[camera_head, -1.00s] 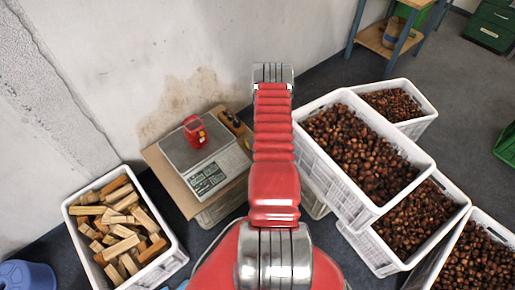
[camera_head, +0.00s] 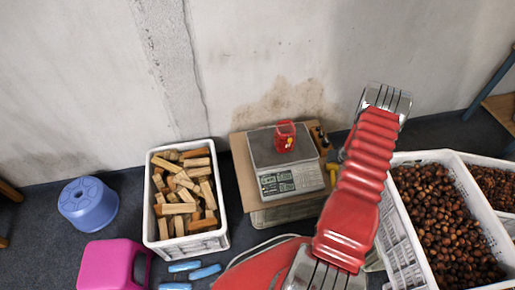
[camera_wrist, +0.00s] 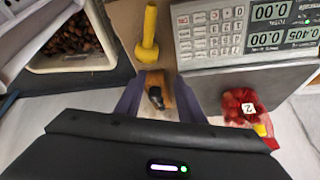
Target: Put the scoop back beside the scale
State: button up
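The scale (camera_head: 290,178) stands on a brown board by the wall, with a red mesh bag (camera_head: 284,137) on its plate. The scale's keypad and display also show in the wrist view (camera_wrist: 228,28), as does the bag (camera_wrist: 240,105). A yellow tool (camera_wrist: 148,45), perhaps the scoop, lies beside the scale; it also shows in the head view (camera_head: 332,170). My gripper (camera_wrist: 157,85) has its fingers apart, low over the board beside the scale. A small orange-brown and black item (camera_wrist: 156,97) shows between them, with no clear grip on it. My arm hides the gripper in the head view.
A white crate of chestnuts (camera_head: 393,235) stands right of my arm. A white crate of wood blocks (camera_head: 153,232) stands left of the scale. A blue stool (camera_head: 88,205) and a pink stool (camera_head: 108,262) are further left. The wall is close behind.

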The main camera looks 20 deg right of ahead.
jog(key=w+a+r+n+t+y, duration=0.1)
jog(key=w+a+r, duration=0.35)
jog(key=r, duration=0.35)
jog(key=w+a+r+n+t, duration=0.1)
jog(key=w+a+r, duration=0.2)
jog(key=w+r, duration=0.3)
jog(key=w+a+r+t+y, duration=0.1)
jog(key=w+a+r, duration=0.2)
jog(key=r, duration=0.6)
jog(key=w+a+r+n+y, duration=0.2)
jog(key=a+r+n, duration=0.1)
jog(key=a+r, duration=1.45)
jog(key=s+a+r+n+g+y, duration=0.1)
jog(key=s+a+r, duration=0.5)
jog(key=a, duration=0.3)
jog(key=s+a+r+n+y, duration=0.1)
jog(key=s+a+r, duration=0.55)
jog(key=a, duration=0.25)
jog(key=s+a+r+h, duration=0.1)
jog(key=s+a, duration=0.1)
jog(key=s, duration=0.8)
jog(key=s+a+r+g+h, duration=0.1)
jog(key=s+r+h, duration=0.1)
jog(key=s, duration=0.7)
jog(key=shift+s+a, duration=0.35)
jog(key=shift+a, duration=0.05)
